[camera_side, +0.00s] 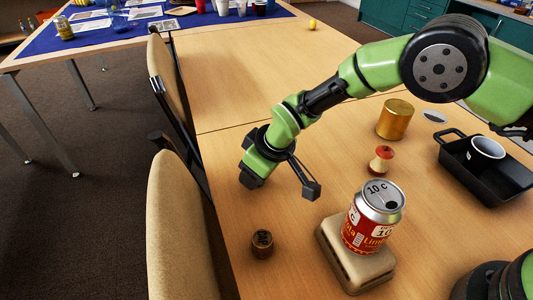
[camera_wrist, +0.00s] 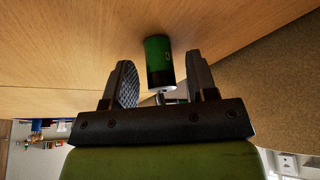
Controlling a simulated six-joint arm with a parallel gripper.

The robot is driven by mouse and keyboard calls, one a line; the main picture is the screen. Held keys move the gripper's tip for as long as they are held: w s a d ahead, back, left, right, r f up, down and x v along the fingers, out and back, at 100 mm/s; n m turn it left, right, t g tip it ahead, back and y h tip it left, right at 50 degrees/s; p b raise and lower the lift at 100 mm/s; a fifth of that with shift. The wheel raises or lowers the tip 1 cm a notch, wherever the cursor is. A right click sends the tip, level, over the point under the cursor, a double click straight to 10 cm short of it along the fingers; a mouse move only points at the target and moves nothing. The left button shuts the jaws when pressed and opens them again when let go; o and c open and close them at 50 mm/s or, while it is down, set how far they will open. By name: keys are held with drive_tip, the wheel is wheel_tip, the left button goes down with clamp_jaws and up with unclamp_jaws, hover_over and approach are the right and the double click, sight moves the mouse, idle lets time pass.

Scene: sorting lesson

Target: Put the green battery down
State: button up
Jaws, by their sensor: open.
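The green battery (camera_wrist: 158,54) shows in the wrist view as a cylinder with a green body, a black band and a metal end facing my gripper. It sits between the two fingers of my gripper (camera_wrist: 162,76), with a visible gap on each side. The wood table top (camera_wrist: 70,45) lies behind it, and I cannot tell how it touches the table. In the side view my gripper (camera_side: 282,186) is low over the table with its fingers spread wide.
A red-and-silver can (camera_side: 375,218) stands on a tan block (camera_side: 370,273). An apple core (camera_side: 381,160), a gold tin (camera_side: 395,119) and a black tray (camera_side: 484,181) holding a white cup (camera_side: 487,149) are to the right.

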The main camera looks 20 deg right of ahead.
drive_tip(key=v, duration=1.1)
drive_tip(key=shift+r, duration=0.25)
drive_tip(key=s+d+r+m+t, duration=0.1)
drive_tip(key=s+d+r+m, duration=0.4)
drive_tip(key=d+r, duration=0.4)
drive_tip(key=s+d+r+m+t, duration=0.1)
drive_tip(key=s+d+r+m, duration=0.2)
drive_tip(key=s+d+r, duration=0.55)
drive_tip(key=s+d+r+m+t, duration=0.1)
drive_tip(key=s+d+m, duration=0.1)
drive_tip(key=s, duration=0.6)
drive_tip(key=shift+s+r+m+h, duration=0.3)
drive_tip(key=shift+m+h, duration=0.1)
drive_tip(key=shift+m, duration=0.2)
